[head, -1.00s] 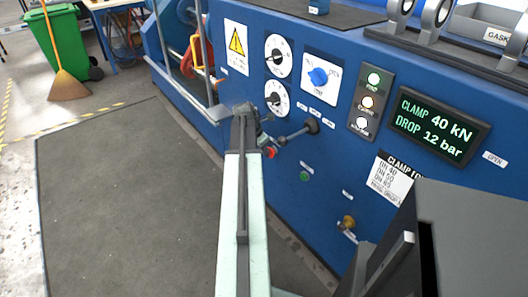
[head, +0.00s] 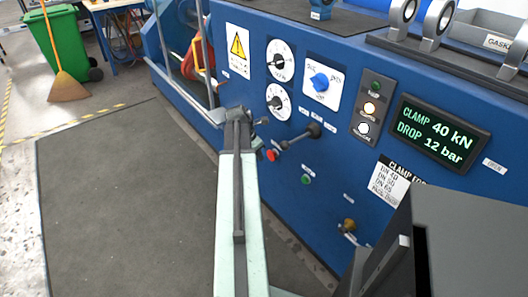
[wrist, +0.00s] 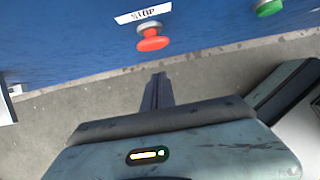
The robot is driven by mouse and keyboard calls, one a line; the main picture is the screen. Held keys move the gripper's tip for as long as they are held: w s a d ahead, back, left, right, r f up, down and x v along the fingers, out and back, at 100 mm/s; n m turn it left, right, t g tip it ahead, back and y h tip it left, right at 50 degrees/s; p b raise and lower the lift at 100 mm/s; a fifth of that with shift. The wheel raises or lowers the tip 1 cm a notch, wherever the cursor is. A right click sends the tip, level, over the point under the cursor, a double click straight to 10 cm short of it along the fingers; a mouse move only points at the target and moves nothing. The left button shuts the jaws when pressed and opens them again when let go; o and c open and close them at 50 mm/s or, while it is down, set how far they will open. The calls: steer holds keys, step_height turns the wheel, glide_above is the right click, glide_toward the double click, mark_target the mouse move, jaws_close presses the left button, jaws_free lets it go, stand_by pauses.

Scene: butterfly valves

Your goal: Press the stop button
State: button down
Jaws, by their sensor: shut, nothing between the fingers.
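The red stop button (head: 272,155) sits low on the blue machine panel, just right of my gripper in the head view. In the wrist view the red button (wrist: 152,40) shows whole under a white STOP label (wrist: 143,14). My gripper (wrist: 158,78) is shut and empty, with its fingertips below the button in that picture and a visible gap between them. In the head view my gripper (head: 239,114) points at the panel, left of the button and a little higher.
A black-knobbed lever (head: 314,130) sticks out right of the button. A green button (head: 306,179) is lower right. Grey floor mat (head: 120,200) is clear.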

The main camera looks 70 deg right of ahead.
steer(key=p+v, duration=0.6)
steer(key=v, duration=0.2)
steer(key=shift+r, duration=0.3)
steer(key=shift+w, duration=0.1)
